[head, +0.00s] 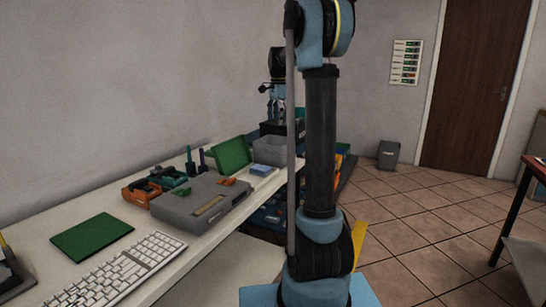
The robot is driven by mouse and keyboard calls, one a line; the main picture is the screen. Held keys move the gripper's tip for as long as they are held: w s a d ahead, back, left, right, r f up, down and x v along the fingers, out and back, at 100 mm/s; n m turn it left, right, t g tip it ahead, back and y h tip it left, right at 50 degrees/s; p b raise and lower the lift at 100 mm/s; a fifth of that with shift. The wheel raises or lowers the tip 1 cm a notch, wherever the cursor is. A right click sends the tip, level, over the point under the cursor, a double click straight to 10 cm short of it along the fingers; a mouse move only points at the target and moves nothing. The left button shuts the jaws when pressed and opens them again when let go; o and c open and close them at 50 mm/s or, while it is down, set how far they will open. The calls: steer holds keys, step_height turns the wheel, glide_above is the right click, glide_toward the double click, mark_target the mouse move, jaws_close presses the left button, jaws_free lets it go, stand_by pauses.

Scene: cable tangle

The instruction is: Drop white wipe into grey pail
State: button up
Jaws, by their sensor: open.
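A dark grey bin (388,155) with a small pale label stands upright on the tiled floor against the far wall, left of the door. It is the most pail-like thing in view; its inside is hidden. I cannot make out a white wipe for certain. My gripper (271,104) is small in the view, behind my arm's upright link. It points down above the far end of the bench and is open. I see nothing between its fingers, though they are partly blurred. My arm hides part of the bench's far end.
The white bench (150,216) carries a keyboard (125,272), green mat (92,236), grey case (202,203), orange-black tools (141,192), leaning green panel (232,156), small blue block (261,170) and open grey box (270,150). A dark table (535,170) stands right. Floor between is clear.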

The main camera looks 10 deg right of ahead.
steer(key=shift+r, duration=2.3)
steer(key=s+f+n+t, duration=0.1)
steer(key=s+f+n, duration=0.3)
steer(key=s, duration=0.8)
steer(key=s+f+n, duration=0.4)
steer(key=s, duration=0.8)
steer(key=s+f+n+t, duration=0.1)
steer(key=s+f+n, duration=0.6)
steer(key=s+f, duration=1.3)
steer(key=shift+s+f, duration=0.15)
steer(key=shift+f, duration=0.2)
